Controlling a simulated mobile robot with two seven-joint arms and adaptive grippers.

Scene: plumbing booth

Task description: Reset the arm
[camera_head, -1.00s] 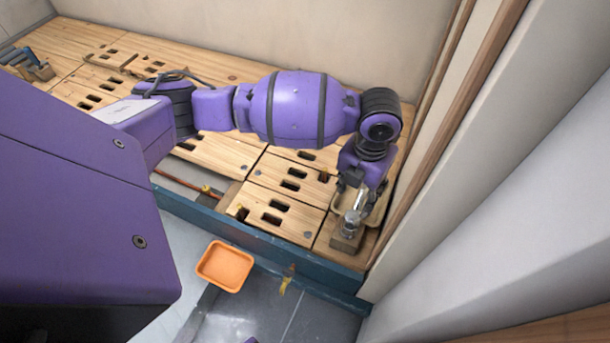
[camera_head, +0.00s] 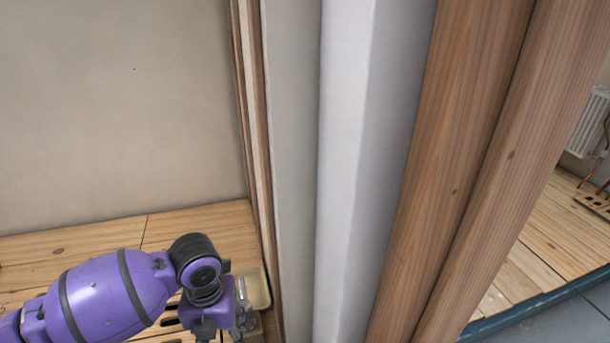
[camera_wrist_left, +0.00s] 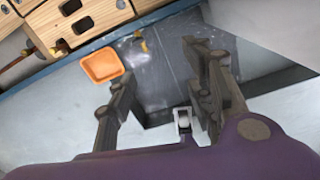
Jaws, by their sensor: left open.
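My left gripper (camera_wrist_left: 160,65) shows in the left wrist view. Its dark fingers are spread wide, with nothing between the tips, above the grey floor. A small pale metallic piece (camera_wrist_left: 183,120) shows near the finger bases; I cannot tell what it is. In the head view a purple arm of mine (camera_head: 105,295) enters at the lower left. Its gripper (camera_head: 225,320) is beside a beige tray (camera_head: 257,288) on the wooden boards and partly cut off below.
An orange tray (camera_wrist_left: 102,66) lies on the floor beside slotted wooden boards (camera_wrist_left: 75,20). A small yellowish thing (camera_wrist_left: 145,45) lies to its right. In the head view, a white partition (camera_head: 345,150) and wooden posts (camera_head: 450,170) stand right of the arm. A radiator (camera_head: 590,125) is at the far right.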

